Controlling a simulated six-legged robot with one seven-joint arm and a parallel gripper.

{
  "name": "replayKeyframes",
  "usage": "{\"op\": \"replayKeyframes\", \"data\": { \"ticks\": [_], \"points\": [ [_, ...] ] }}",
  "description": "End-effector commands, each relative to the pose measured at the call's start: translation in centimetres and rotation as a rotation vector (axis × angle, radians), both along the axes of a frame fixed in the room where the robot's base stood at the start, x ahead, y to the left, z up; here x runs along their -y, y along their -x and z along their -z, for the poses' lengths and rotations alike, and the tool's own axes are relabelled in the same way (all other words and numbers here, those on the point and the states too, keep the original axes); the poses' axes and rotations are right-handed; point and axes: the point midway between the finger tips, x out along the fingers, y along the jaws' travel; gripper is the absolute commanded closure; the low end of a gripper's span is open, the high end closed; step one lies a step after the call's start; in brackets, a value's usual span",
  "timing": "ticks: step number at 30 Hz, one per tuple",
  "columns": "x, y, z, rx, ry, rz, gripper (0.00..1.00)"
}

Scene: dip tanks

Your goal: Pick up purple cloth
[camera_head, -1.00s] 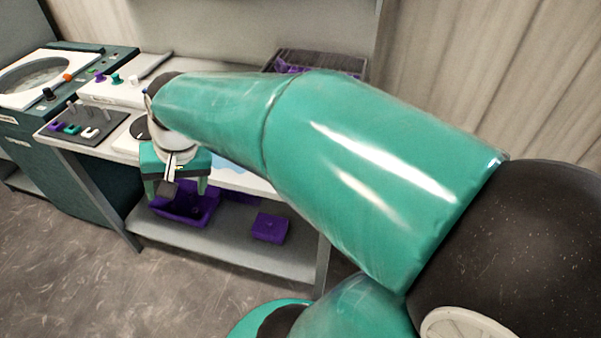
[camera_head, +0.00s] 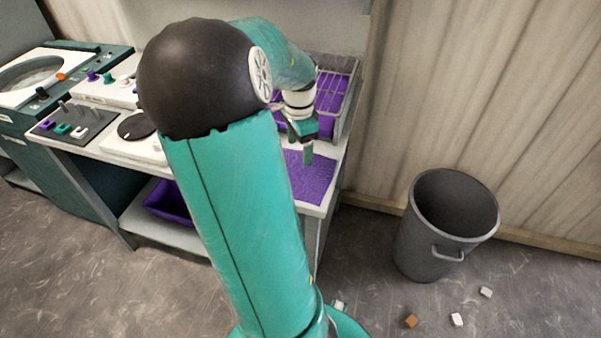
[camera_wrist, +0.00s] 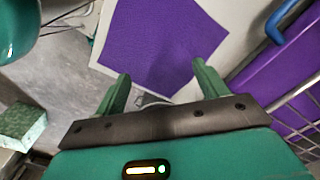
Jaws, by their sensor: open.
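The purple cloth (camera_head: 311,176) lies flat on the right end of the white bench top, in front of the wire rack. In the wrist view the purple cloth (camera_wrist: 160,42) fills the upper middle, beyond my fingertips. My gripper (camera_head: 308,150) hangs over the cloth's back part, fingers pointing down. In the wrist view my gripper (camera_wrist: 160,82) has its two green fingers spread apart with nothing between them. Whether the fingertips touch the cloth cannot be told. My arm hides part of the bench left of the cloth.
A wire rack (camera_head: 349,97) with purple contents stands right behind the cloth. A grey bin (camera_head: 425,235) stands on the floor to the right, with several small blocks near it. A purple tub (camera_head: 168,202) sits on the lower shelf. Knobs and a hotplate (camera_head: 137,127) occupy the bench's left.

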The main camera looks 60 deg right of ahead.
Motion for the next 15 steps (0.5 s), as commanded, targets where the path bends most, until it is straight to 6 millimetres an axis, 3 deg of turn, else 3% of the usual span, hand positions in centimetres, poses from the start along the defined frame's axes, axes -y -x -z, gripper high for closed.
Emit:
{"op": "replayKeyframes", "data": {
  "ticks": [15],
  "points": [
    [0.3, 0.4, 6.7, -0.001, -0.001, 0.000, 0.27]
  ]
}}
